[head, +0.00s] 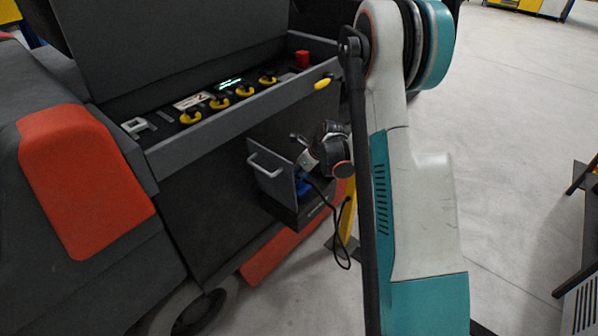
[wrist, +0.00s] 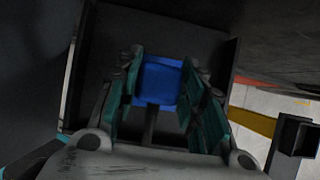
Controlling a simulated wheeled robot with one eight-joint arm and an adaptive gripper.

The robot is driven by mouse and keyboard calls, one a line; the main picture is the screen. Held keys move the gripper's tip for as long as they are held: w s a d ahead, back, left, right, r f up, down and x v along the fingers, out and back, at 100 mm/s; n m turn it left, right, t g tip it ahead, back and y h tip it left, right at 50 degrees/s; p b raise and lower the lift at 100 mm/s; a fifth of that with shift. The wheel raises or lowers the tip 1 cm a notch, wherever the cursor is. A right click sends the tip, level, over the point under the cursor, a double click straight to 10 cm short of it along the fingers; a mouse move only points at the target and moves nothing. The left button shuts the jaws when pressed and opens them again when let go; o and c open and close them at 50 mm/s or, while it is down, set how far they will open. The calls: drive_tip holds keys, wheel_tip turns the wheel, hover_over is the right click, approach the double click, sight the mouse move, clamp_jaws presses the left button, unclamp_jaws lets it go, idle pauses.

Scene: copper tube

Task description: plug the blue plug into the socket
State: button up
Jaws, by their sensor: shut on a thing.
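The blue plug (wrist: 161,80) sits between the teal finger pads of my gripper (wrist: 165,105) in the wrist view. The gripper is shut on it. In the head view the blue plug (head: 304,188) shows as a small blue patch beside my gripper (head: 303,175), at the open drawer-like compartment (head: 287,213) in the machine's side. A black cable hangs from the plug in a loop. The socket cannot be made out; the plug and gripper may hide it. I cannot tell whether the plug touches the socket.
The compartment's front panel has a grey handle (head: 265,166). Above it is a control panel (head: 230,95) with yellow knobs and a red button. The dark machine has orange-red covers (head: 80,180). A yellow post (head: 347,220) stands right of the compartment. Open grey floor (head: 510,130) lies to the right.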

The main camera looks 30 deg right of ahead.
drive_tip(key=o, duration=1.1)
drive_tip(key=shift+f, duration=0.1)
drive_tip(key=v, duration=1.2)
